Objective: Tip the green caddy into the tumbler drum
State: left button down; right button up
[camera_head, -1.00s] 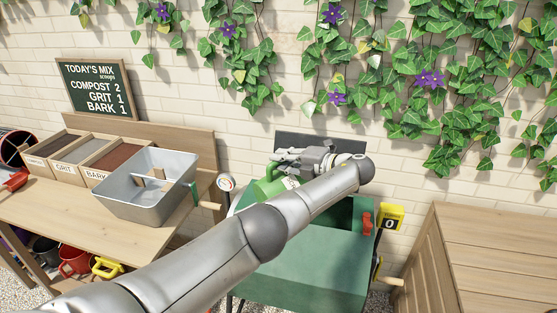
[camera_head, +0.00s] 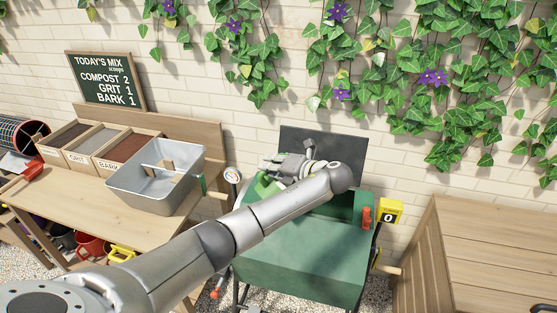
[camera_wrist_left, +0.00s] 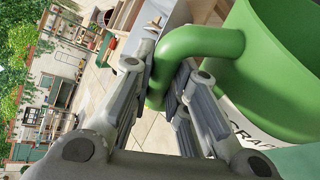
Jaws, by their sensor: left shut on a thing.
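The green caddy shows only in part in the head view (camera_head: 265,187), mostly behind my left gripper and arm. In the left wrist view the caddy (camera_wrist_left: 270,75) fills the right side, with part of a label showing. My left gripper (camera_head: 283,170) is shut on its handle (camera_wrist_left: 195,42). The caddy is held over the back left of the tumbler drum (camera_head: 300,255), a green box with an open top and a dark raised lid (camera_head: 325,146). The caddy's mouth and contents are hidden. My right gripper is not in view.
A metal tub (camera_head: 150,190) stands on the wooden bench (camera_head: 100,220) at left, beside bins of mix. A red handle (camera_head: 366,217) and yellow counter reading 0 (camera_head: 390,211) sit at the drum's right. A wooden bin (camera_head: 490,240) stands further right.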

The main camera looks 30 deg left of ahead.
aim_at(259, 177)
pick_arm(q)
jog(key=shift+s+a+f, duration=0.15)
jog(key=shift+s+a, duration=0.1)
jog(key=shift+s, duration=0.2)
jog(key=s+b, duration=0.1)
jog(key=s+a+n+t+b, duration=0.1)
jog(key=shift+s+a+n+h+b, duration=0.2)
jog(key=shift+s+n+h+b, duration=0.1)
jog(key=shift+h, duration=0.1)
jog(key=shift+s+f+n+p, duration=0.1)
jog(key=shift+f+n+p, duration=0.2)
jog(key=shift+f, duration=0.15)
notch_tip(259, 177, down, 8)
jog(key=s+a+n+t+h+b, duration=0.1)
jog(key=s+n+t+h+b, duration=0.1)
jog(key=n+t+b, duration=0.1)
jog(key=shift+s+a+f+n+t, duration=0.3)
jog(key=shift+n+t, duration=0.3)
jog(key=shift+n, duration=0.5)
jog(key=shift+r, duration=0.1)
